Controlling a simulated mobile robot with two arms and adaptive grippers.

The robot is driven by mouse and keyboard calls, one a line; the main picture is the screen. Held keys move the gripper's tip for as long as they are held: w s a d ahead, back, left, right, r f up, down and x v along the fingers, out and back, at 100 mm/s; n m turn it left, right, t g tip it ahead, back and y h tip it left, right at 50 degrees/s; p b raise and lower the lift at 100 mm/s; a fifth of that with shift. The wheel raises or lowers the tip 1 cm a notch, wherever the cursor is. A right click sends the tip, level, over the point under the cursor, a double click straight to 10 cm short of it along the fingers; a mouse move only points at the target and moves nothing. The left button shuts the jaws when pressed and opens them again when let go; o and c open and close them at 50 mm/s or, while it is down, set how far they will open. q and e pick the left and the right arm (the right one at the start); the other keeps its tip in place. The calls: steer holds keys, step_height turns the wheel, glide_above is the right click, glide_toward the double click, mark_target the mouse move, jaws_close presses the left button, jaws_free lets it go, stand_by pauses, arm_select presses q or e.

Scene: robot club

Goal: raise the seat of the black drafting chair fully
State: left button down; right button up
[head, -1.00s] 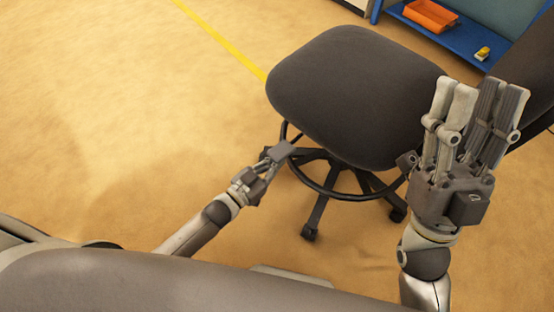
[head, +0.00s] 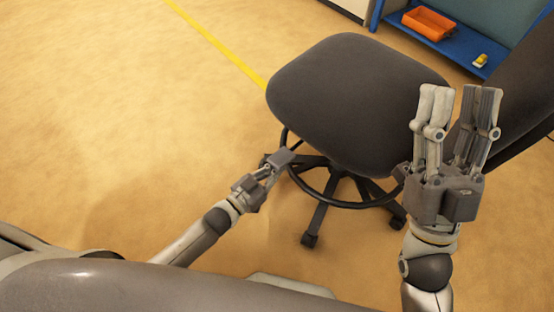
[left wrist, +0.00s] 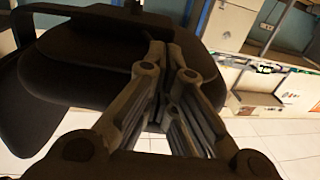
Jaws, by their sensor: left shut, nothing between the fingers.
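The black drafting chair has a dark seat (head: 355,95) in the middle of the head view, above a ring and a wheeled base (head: 318,215). My left gripper (head: 282,157) is shut and empty, just below the seat's near left edge. In the left wrist view, its closed fingers (left wrist: 171,62) point toward the dark seat (left wrist: 85,65). A dark bar (left wrist: 85,11) crosses near the top there; I cannot tell whether the fingers touch it. My right gripper (head: 455,110) is open and empty, with fingers up, in front of the seat's right side.
The chair's backrest (head: 515,95) rises at the right. A blue shelf (head: 462,57) with an orange tray (head: 428,22) and a small yellow item (head: 480,61) stands at the back right. The floor left of the chair is clear, with a yellow line (head: 215,42).

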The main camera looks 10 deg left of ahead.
mark_target(277, 159)
arm_select(q)
steer(key=shift+r+p, duration=1)
steer(key=shift+r, duration=0.25)
steer(key=shift+r+p, duration=0.4)
steer(key=shift+p, duration=0.2)
steer(key=shift+r, duration=0.1)
arm_select(e)
steer(key=w+f+g+h, duration=0.3)
steer(key=w+f+g, duration=0.4)
steer(key=f, duration=0.5)
steer(key=shift+f+g, duration=0.25)
steer(key=shift+g, duration=0.65)
steer(key=shift+w, duration=0.1)
